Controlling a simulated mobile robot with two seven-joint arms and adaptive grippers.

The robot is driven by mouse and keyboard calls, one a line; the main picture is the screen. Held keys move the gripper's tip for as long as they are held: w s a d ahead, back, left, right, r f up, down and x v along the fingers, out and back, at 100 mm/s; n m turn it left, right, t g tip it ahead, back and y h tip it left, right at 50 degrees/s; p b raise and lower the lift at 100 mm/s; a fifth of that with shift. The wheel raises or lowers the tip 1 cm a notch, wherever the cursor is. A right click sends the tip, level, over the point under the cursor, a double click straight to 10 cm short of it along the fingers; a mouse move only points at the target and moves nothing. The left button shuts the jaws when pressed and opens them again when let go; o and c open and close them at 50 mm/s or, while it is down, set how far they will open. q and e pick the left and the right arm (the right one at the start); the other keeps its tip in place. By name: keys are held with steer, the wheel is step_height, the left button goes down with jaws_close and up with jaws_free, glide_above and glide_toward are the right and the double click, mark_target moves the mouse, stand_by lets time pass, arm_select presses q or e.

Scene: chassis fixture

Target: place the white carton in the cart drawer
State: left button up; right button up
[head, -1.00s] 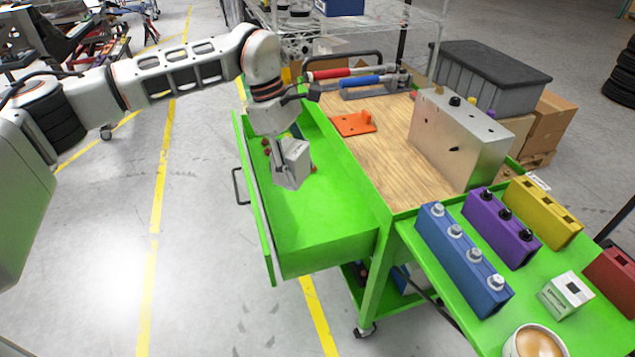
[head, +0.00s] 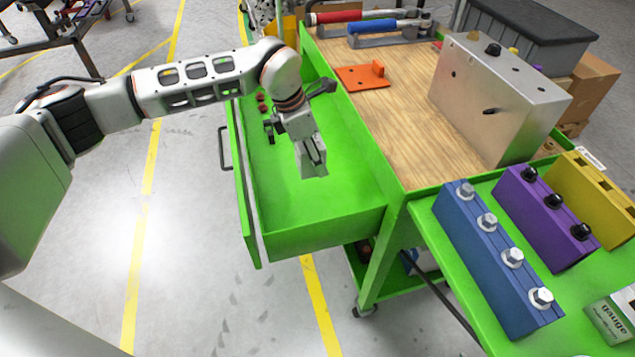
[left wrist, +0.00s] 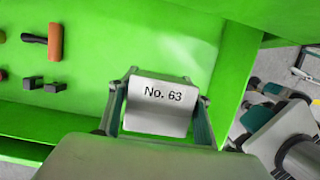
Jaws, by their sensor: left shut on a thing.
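My left gripper (head: 312,160) is above the open green cart drawer (head: 290,213), shut on a pale white carton. In the left wrist view the carton (left wrist: 160,92) shows between the two fingers, with "No. 63" on its face. The drawer floor (left wrist: 90,95) shows behind it, and the carton appears to be above that floor; the exact gap cannot be told. In the head view the fingers hide most of the carton. My right gripper is not in view.
Small red pieces (head: 262,103) and dark blocks (left wrist: 45,85) lie in the drawer's far-left part, beside an orange-and-dark tool (left wrist: 54,42). The wooden cart top (head: 400,125) holds a metal box (head: 500,95) and an orange bracket (head: 363,77). The drawer's near part is clear.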

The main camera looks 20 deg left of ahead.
arm_select(q)
steer(key=b, duration=0.1)
glide_above(320, 195)
steer(key=f, duration=0.6)
steer(key=shift+s+a, duration=0.35)
steer(key=shift+a, duration=0.05)
steer(key=shift+f, duration=0.3)
step_height(320, 195, down, 4)
steer(key=shift+s+f+b, duration=0.1)
steer(key=shift+f+b, duration=0.1)
steer(key=shift+b, duration=0.55)
steer(key=shift+f, duration=0.45)
steer(key=o, duration=1.4)
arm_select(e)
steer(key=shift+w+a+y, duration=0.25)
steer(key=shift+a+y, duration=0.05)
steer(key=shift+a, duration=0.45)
